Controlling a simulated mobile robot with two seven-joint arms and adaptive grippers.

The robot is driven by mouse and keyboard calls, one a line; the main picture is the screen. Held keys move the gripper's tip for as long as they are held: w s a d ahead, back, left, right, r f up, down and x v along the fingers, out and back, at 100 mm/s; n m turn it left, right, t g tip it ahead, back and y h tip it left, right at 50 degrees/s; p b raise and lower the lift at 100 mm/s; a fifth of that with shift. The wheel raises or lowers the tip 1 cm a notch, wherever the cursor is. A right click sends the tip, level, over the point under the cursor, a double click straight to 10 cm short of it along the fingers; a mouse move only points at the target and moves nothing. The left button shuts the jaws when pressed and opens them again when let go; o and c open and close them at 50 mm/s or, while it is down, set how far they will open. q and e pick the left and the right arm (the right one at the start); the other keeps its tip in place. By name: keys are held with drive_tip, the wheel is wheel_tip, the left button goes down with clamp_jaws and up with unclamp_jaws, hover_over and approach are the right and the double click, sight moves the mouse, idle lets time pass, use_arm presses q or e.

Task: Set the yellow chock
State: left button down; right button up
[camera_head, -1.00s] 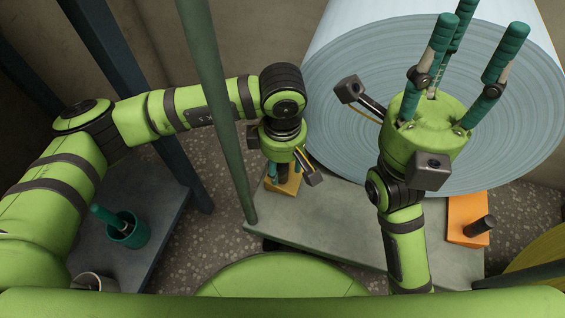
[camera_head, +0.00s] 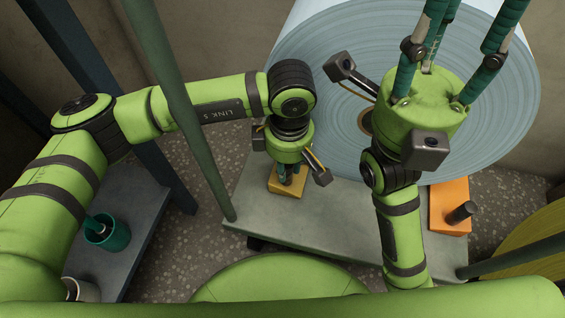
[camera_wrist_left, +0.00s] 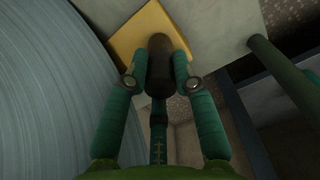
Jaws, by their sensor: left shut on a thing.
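The yellow chock (camera_head: 288,189) is at the left part of the grey platform, by the lower left of the big pale blue roll (camera_head: 330,75). My left gripper (camera_head: 291,174) points down and is shut on the chock's dark handle. In the left wrist view the teal fingers close around the handle (camera_wrist_left: 158,62), and the yellow block (camera_wrist_left: 132,32) lies beyond, its corner close to the roll's face (camera_wrist_left: 50,80). I cannot tell whether they touch, or whether the chock rests on the platform. My right gripper (camera_head: 465,25) points up, empty, its fingers spread apart.
The grey platform (camera_head: 330,220) has an orange chock (camera_head: 441,208) with a dark handle at its right. A green post (camera_head: 185,110) rises at its left corner. A side shelf (camera_head: 130,235) holds a teal cup (camera_head: 107,235). A yellow roll (camera_head: 530,245) is at right.

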use_arm(q)
drive_tip(key=c, duration=1.1)
unclamp_jaws()
drive_tip(key=shift+s+d, duration=0.25)
drive_tip(key=shift+d, duration=0.15)
drive_tip(key=shift+o, duration=0.4)
drive_tip(key=shift+w, duration=0.1)
wheel_tip(320, 180, up, 12)
drive_tip(key=shift+a, duration=0.1)
